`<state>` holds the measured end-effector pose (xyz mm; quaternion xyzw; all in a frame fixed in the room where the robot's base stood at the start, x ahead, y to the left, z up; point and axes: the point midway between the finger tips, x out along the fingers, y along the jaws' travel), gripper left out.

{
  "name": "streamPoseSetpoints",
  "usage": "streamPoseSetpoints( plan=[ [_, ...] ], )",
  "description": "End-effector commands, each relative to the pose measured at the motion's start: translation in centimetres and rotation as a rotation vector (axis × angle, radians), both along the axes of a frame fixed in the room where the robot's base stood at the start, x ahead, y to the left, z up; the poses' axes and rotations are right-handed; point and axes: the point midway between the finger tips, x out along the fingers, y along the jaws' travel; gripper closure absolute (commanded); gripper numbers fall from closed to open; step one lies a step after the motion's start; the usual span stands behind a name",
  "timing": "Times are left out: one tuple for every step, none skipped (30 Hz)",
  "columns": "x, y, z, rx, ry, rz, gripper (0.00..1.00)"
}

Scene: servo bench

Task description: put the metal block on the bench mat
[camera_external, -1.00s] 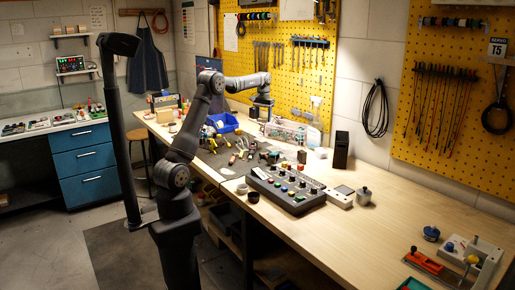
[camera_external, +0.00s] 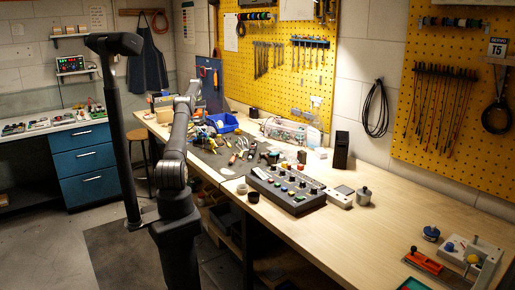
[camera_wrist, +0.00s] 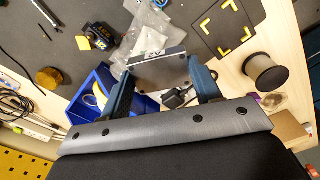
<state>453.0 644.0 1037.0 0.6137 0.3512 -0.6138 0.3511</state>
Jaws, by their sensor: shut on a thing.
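The metal block (camera_wrist: 160,74) is a flat grey piece with a light label on its upper edge. In the wrist view it sits between the two blue fingers of my gripper (camera_wrist: 163,84), which is shut on it. The grey bench mat (camera_external: 236,160) lies on the bench in the outside view and shows as a dark surface (camera_wrist: 50,50) in the wrist view. My gripper is over the far part of the bench, beside the blue bin. In the outside view the block cannot be made out. The block's height above the surface is unclear.
The blue bin (camera_wrist: 76,110) with a tape roll is close to my left finger. A clear plastic bag (camera_wrist: 150,25), a dark square with yellow corner marks (camera_wrist: 212,35) and a spool (camera_wrist: 266,72) lie around the block. A control box (camera_external: 286,190) stands nearer on the bench.

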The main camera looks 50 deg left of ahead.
Motion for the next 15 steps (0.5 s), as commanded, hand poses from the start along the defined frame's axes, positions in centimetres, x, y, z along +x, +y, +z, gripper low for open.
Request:
streamPoseSetpoints(
  plan=[
    [-1.9, 1.7, -0.5, -0.001, 0.001, 0.031, 0.72],
    [-2.9, 2.5, -0.7, -0.001, 0.001, 0.046, 0.72],
    [-4.0, 3.4, -1.0, 0.000, 0.000, 0.063, 0.72],
    [-4.9, 4.0, -1.2, 0.000, 0.000, 0.076, 0.72],
    [-5.6, 4.6, -1.4, 0.001, -0.001, 0.086, 0.72],
    [-6.5, 5.2, -1.6, 0.001, -0.001, 0.100, 0.72],
    [-7.1, 5.6, -1.7, 0.001, -0.001, 0.108, 0.72],
    [-7.6, 5.9, -1.8, 0.000, 0.000, 0.115, 0.72],
    [-8.2, 6.3, -2.0, 0.000, 0.000, 0.123, 0.72],
    [-8.5, 6.5, -2.0, 0.000, 0.000, 0.128, 0.72],
    [-8.8, 6.7, -2.0, 0.000, 0.000, 0.132, 0.72],
    [-9.0, 6.9, -2.1, 0.000, 0.000, 0.135, 0.72],
    [-9.2, 6.9, -2.2, 0.000, 0.000, 0.137, 0.72],
    [-9.2, 7.0, -2.3, 0.000, 0.000, 0.138, 0.72],
    [-9.3, 7.0, -2.5, 0.000, 0.000, 0.139, 0.72]
  ],
)
